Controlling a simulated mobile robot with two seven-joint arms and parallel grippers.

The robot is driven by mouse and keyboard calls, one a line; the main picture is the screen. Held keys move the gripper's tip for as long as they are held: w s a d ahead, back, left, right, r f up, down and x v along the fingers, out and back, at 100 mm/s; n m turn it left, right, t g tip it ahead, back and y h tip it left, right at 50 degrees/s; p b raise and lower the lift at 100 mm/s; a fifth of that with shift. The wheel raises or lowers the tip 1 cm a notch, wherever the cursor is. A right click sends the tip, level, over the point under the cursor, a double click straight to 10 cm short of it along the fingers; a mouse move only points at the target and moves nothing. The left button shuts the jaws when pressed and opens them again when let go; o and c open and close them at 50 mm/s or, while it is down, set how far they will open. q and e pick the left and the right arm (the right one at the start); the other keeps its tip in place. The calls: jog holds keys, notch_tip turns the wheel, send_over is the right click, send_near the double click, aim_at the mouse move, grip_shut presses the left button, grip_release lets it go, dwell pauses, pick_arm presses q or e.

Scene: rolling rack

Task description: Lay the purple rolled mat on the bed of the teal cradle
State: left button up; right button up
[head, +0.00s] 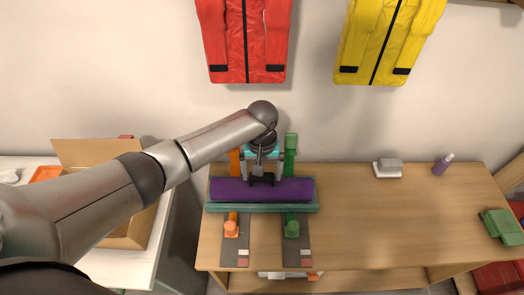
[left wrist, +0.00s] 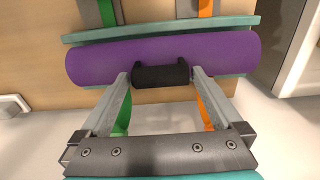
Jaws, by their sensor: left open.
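The purple rolled mat (head: 222,189) lies lengthwise over the bed of the teal cradle (head: 262,208), with teal showing along its front and at its ends. My right gripper is not in view.
A white block holder (head: 388,168) and a purple bottle (head: 443,164) stand at the back right. The table's right middle is clear.

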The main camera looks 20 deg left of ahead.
pick_arm(q)
notch_tip(320, 180, up, 13)
jog(key=p, duration=0.3)
dwell(0.5)
